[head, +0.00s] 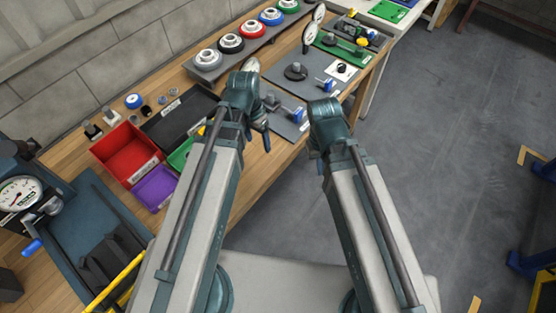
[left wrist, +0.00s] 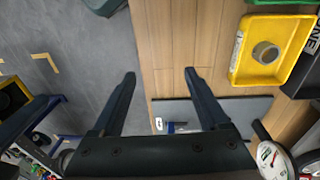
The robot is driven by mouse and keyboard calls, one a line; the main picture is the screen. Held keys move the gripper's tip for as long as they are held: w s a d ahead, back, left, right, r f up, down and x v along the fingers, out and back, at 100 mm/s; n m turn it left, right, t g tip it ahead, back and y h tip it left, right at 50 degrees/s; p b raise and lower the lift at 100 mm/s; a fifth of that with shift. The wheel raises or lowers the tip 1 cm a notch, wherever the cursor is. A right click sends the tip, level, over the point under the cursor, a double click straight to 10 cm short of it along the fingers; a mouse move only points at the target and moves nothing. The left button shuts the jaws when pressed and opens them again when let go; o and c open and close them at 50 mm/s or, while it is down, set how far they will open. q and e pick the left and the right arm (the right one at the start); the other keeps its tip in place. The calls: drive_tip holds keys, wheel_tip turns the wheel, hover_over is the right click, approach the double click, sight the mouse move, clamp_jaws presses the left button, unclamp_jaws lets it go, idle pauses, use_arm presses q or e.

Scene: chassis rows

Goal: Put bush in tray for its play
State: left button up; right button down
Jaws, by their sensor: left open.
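My left gripper (left wrist: 158,75) is open and empty, its two dark fingers apart over the bench edge. In the left wrist view a short grey ring, which looks like a bush (left wrist: 265,54), lies in a yellow tray (left wrist: 239,72), to the right of the fingers and not touching them. In the head view the left gripper (head: 264,138) shows small beyond its arm, with its jaws unclear. The yellow tray is mostly hidden there by that arm. My right arm comes in at the right, but its fingertips are not visible.
A red tray (head: 128,152), purple tray (head: 152,187) and black tray (head: 178,118) stand on the wooden bench. Small parts, a grey plate (left wrist: 245,108) and a dial gauge (left wrist: 273,158) are near. Coloured ring fixtures line the back.

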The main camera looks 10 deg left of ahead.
use_arm(q)
drive_tip(key=s+d+n+y, duration=0.2)
drive_tip(key=s+d, duration=0.5)
drive_tip(key=shift+d, duration=0.3)
idle(0.9)
